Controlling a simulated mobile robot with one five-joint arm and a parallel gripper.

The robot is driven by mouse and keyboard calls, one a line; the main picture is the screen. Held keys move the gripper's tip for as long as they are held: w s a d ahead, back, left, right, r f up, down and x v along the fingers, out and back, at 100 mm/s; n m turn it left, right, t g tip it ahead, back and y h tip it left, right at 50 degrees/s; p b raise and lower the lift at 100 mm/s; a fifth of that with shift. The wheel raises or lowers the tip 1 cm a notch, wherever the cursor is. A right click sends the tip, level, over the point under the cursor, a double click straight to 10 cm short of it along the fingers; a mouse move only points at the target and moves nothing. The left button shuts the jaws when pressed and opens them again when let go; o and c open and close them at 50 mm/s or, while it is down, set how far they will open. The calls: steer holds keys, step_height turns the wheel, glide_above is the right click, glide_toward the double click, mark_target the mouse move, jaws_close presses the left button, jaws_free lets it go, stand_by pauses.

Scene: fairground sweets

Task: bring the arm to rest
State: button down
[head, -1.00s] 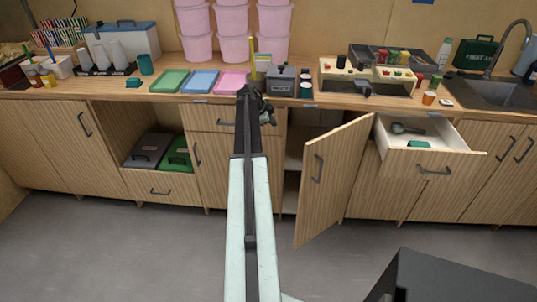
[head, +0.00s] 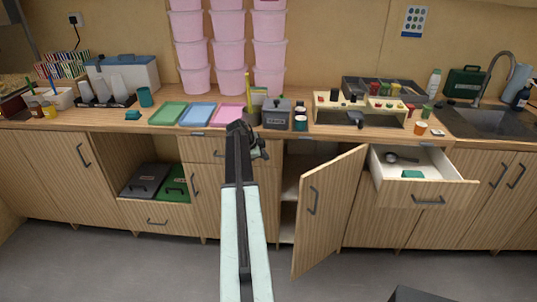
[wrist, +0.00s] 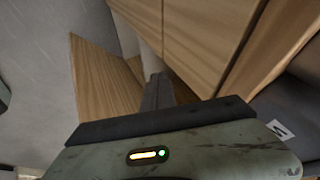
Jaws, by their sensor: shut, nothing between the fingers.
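My gripper (head: 244,132) is at the end of my raised arm, in front of the worktop's front edge in the head view. It is shut and holds nothing. It appears close to the pink tray and the grey lidded box from this angle, but I cannot tell its exact distance from them. In the wrist view the dark gripper (wrist: 158,90) points toward wooden cupboard fronts (wrist: 205,40) and the grey floor.
An open cupboard door (head: 325,215) and a pulled-out drawer (head: 425,192) jut out to the right. The worktop (head: 285,133) carries coloured trays, stacked pink tubs (head: 230,55) and a grey lidded box (head: 276,115).

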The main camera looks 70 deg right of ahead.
steer(key=p+v, duration=0.3)
steer(key=v, duration=0.3)
steer(key=shift+a+r, duration=0.2)
